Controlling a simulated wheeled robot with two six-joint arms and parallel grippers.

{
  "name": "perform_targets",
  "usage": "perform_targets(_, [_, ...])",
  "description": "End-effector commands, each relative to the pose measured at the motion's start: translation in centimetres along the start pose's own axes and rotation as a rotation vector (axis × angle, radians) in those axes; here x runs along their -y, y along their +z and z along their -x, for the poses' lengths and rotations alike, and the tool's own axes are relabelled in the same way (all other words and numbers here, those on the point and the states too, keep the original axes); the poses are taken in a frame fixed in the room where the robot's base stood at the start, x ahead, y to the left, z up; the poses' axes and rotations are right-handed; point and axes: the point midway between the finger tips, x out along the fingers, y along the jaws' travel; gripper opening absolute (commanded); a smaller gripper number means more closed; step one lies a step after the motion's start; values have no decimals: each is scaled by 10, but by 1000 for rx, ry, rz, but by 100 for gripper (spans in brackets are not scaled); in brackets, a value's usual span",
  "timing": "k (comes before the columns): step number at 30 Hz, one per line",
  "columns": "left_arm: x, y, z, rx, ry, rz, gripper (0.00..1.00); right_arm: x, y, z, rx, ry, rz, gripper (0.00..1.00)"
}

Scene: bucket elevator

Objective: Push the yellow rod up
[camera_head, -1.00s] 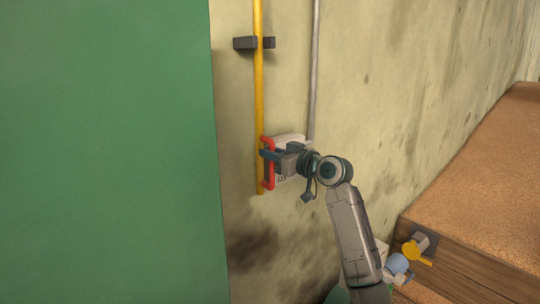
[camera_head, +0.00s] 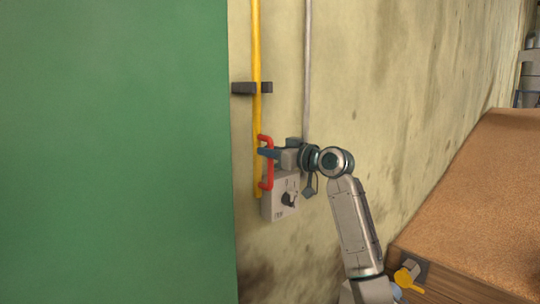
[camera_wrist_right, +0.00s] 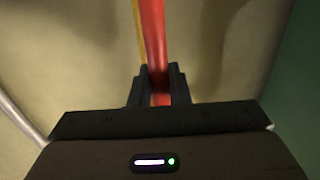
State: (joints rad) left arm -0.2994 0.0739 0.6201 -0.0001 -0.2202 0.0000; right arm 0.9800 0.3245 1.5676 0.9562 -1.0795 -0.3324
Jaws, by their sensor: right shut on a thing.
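The yellow rod (camera_head: 257,50) runs vertically along the wall and passes a dark bracket (camera_head: 243,88). A red handle (camera_head: 266,184) is attached near its lower end. My right gripper (camera_head: 265,153) is shut on the red handle, coming from the right. In the right wrist view the red handle (camera_wrist_right: 154,35) stands between the two fingers (camera_wrist_right: 158,85), with the yellow rod (camera_wrist_right: 139,30) behind it. My left gripper is not in view.
A grey box with a dark knob (camera_head: 289,199) is on the wall just below my right gripper, with a grey pipe (camera_head: 307,60) rising above it. A large green panel (camera_head: 115,150) fills the left. A wooden-sided bin of brown grain (camera_head: 480,190) stands at right.

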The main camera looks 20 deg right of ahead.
Motion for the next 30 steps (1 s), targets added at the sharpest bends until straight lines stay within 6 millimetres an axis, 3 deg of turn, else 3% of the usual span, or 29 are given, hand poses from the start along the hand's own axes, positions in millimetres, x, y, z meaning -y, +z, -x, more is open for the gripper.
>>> perform_targets(1, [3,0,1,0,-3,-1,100,0,-10,2,-17,5,7,0])
perform_targets(3, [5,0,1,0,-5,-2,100,0,-10,2,-18,5,8,0])
perform_targets(4, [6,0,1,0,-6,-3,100,0,-10,2,-18,5,8,22])
perform_targets(6, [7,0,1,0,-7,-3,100,0,-9,2,-16,5,7,36])
perform_targets(17, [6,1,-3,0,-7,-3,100,-1,-4,5,-10,4,6,36])
perform_targets(30, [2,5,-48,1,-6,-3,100,-1,0,85,-10,7,10,36])
